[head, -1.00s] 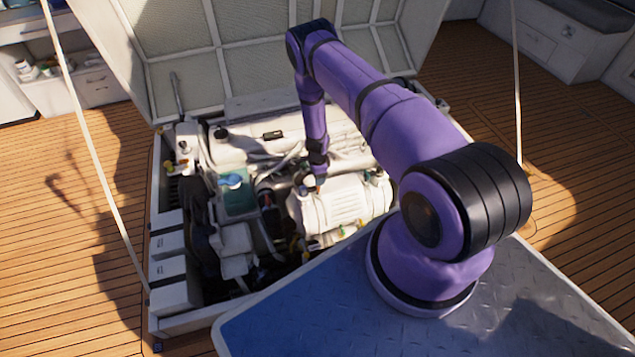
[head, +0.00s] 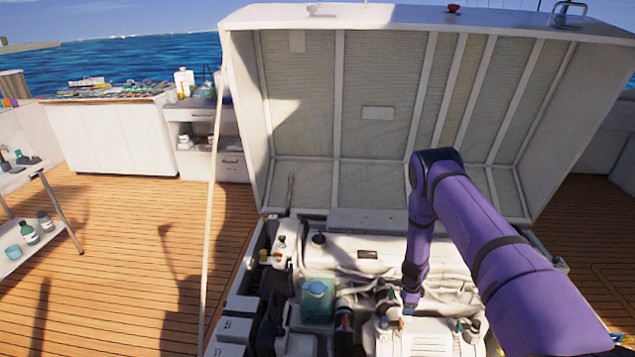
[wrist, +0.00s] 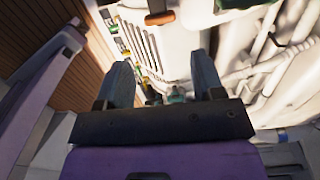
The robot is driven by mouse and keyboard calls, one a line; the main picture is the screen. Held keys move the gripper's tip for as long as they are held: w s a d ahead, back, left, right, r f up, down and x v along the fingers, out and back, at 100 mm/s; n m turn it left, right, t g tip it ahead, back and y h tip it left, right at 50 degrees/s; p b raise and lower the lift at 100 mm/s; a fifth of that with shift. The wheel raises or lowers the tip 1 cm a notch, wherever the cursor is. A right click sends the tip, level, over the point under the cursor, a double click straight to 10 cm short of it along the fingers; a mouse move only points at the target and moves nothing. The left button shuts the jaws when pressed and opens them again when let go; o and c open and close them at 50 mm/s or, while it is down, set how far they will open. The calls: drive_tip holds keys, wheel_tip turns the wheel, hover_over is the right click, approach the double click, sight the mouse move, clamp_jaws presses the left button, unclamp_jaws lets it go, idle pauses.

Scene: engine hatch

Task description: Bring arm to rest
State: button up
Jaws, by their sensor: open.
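My purple arm (head: 470,215) reaches up and over the open engine hatch, with its forearm hanging down above the white engine (head: 425,340). My gripper (head: 408,309) points down just above the engine top; it is small in the head view. In the wrist view my gripper (wrist: 163,80) shows two dark fingers spread apart with nothing held between them. The white ribbed engine cover and pipes (wrist: 180,50) lie beyond the fingertips. Whether the fingers touch the engine, I cannot tell.
The raised hatch lid (head: 390,110) stands behind the arm. A white stay (head: 210,210) rises at the hatch's left. A bottle shelf (head: 35,235) and a cluttered counter (head: 110,125) stand left; the deck (head: 120,270) between is clear.

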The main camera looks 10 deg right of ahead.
drive_tip(key=w+a+r+n+t, duration=0.1)
drive_tip(key=w+a+r+n, duration=0.1)
drive_tip(key=r, duration=0.7)
drive_tip(key=w+a+r+n+y, duration=0.1)
drive_tip(key=w+r, duration=0.2)
drive_tip(key=r, duration=0.5)
drive_tip(key=w+a+r+n+t, duration=0.1)
drive_tip(key=w+a+r+n, duration=0.1)
drive_tip(key=r, duration=0.7)
drive_tip(key=s+a+r+n+t, duration=0.1)
drive_tip(key=s+a+r+n, duration=0.15)
drive_tip(key=r, duration=0.95)
drive_tip(key=s+a+r+n, duration=0.2)
drive_tip(key=a+r, duration=0.1)
drive_tip(key=r, duration=0.9)
drive_tip(key=s+a+r+n+t, duration=0.1)
drive_tip(key=s+a+r+n, duration=0.15)
drive_tip(key=s+r, duration=0.6)
drive_tip(key=s+a+r+n, duration=0.1)
drive_tip(key=s+r+n, duration=0.3)
drive_tip(key=s+r, duration=0.45)
drive_tip(key=s+r+n, duration=0.2)
drive_tip(key=s, duration=0.8)
drive_tip(key=s+a+r+n+t+h, duration=0.1)
drive_tip(key=s+r+n, duration=0.2)
drive_tip(key=s, duration=0.7)
